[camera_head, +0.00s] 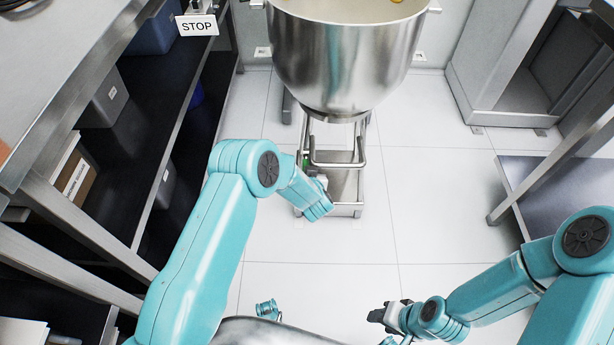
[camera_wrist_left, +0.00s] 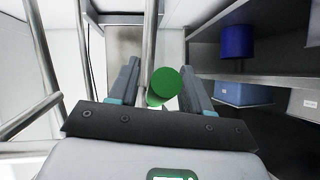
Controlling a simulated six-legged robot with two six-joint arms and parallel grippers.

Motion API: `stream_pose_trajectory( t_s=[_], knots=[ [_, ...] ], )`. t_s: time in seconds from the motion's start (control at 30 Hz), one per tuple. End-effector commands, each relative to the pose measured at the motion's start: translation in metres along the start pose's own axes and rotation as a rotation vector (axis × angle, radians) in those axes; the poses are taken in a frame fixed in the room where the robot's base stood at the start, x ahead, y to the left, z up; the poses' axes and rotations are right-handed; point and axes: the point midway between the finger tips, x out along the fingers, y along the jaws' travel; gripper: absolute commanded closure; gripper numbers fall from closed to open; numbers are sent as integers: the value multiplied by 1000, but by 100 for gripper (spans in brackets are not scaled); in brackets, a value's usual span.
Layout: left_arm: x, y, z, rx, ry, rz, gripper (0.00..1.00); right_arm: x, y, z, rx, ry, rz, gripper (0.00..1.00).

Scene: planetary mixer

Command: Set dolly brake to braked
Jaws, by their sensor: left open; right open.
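The dolly (camera_head: 342,210) is a low metal frame with upright rails, standing on the floor under the mixer bowl. A green knob (camera_wrist_left: 163,84), seemingly the brake handle, shows in the left wrist view beside a metal rail; a small green spot (camera_head: 305,160) shows in the head view. My left gripper (camera_wrist_left: 160,66) is open, with one finger on each side of the knob and rail; I cannot tell whether it touches them. In the head view my left arm hides most of that gripper. My right gripper (camera_head: 385,314) is open and empty, low at the right, away from the dolly.
The steel mixer bowl (camera_head: 340,55) is directly above the dolly. A dark shelf unit (camera_head: 140,125) with bins and a STOP sign (camera_head: 197,25) are at the left. A steel table (camera_head: 545,190) stands at the right. The tiled floor (camera_head: 430,215) right of the dolly is clear.

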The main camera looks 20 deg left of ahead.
Motion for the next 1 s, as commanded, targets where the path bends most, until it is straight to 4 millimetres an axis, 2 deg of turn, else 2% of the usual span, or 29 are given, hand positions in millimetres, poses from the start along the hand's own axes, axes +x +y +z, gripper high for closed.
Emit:
stream_pose_trajectory(
  t_s=[0.17,0.4,0.6,0.8,1.0],
  knots=[
    [-30,0,-4,3,0,2,52,-11,-4,0,0,0,0,54],
    [-95,0,-4,4,-1,4,52,-27,-10,0,0,0,0,54],
    [-138,0,-2,4,0,3,52,-36,-13,1,0,0,0,54],
    [-158,0,-1,1,-1,1,52,-38,-14,1,0,0,0,54],
    [-161,0,0,0,-1,0,52,-38,-14,1,0,0,0,54]
  ],
)
